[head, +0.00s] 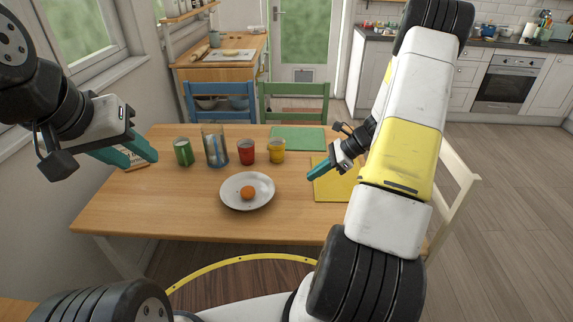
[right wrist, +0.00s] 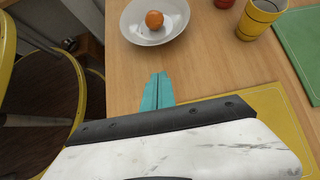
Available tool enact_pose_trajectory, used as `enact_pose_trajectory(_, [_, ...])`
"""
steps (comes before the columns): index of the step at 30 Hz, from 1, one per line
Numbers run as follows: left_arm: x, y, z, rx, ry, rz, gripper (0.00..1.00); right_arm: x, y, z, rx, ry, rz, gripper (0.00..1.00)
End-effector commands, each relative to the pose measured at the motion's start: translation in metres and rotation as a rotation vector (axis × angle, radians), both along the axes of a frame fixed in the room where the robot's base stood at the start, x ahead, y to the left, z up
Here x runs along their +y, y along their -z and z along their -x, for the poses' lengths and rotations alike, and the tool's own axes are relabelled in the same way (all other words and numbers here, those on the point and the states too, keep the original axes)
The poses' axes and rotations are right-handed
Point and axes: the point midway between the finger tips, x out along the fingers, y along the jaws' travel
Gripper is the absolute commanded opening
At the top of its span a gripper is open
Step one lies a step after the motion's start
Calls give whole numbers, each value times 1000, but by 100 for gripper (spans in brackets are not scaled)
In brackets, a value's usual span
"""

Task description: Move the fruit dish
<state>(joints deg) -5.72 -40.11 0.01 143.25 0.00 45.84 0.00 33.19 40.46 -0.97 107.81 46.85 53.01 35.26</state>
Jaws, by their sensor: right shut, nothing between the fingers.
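The fruit dish is a shallow white round dish (head: 262,200) on the wooden table, with an orange (head: 247,192) in it. In the right wrist view the dish (right wrist: 135,32) and the orange (right wrist: 154,19) show at the top. My right gripper (head: 310,177) is shut and empty, to the right of the dish and apart from it. Its closed teal fingertips (right wrist: 160,76) show below the dish in the right wrist view. My left gripper (head: 144,162) is at the left of the table, its two teal fingers apart with nothing seen between them.
A yellow mat (head: 332,190) lies under my right gripper, a green mat (head: 298,138) behind. The table front (head: 200,225) is clear.

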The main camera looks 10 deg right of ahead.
Motion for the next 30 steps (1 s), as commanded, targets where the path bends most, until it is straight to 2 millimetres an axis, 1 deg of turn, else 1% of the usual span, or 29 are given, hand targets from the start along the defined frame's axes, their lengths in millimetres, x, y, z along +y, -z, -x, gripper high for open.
enact_pose_trajectory(12, [0,0,0,0,0,0,36,59,60,-15,2,-6,-2,0])
enact_pose_trajectory(14, [0,0,0,0,0,0,36,68,66,-18,1,-6,0,0])
enact_pose_trajectory(15, [0,0,0,0,0,0,36,75,64,-20,-1,-8,0,0])
enact_pose_trajectory(18, [0,0,0,0,0,0,36,87,63,-24,-1,-6,1,0])
enact_pose_trajectory(21, [0,0,0,0,0,0,36,96,63,-27,-2,-6,2,0])
enact_pose_trajectory(24, [0,0,0,0,0,0,36,100,63,-28,-1,-5,3,0])
enact_pose_trajectory(30, [0,0,0,0,0,0,36,101,63,-28,-1,-4,2,0])
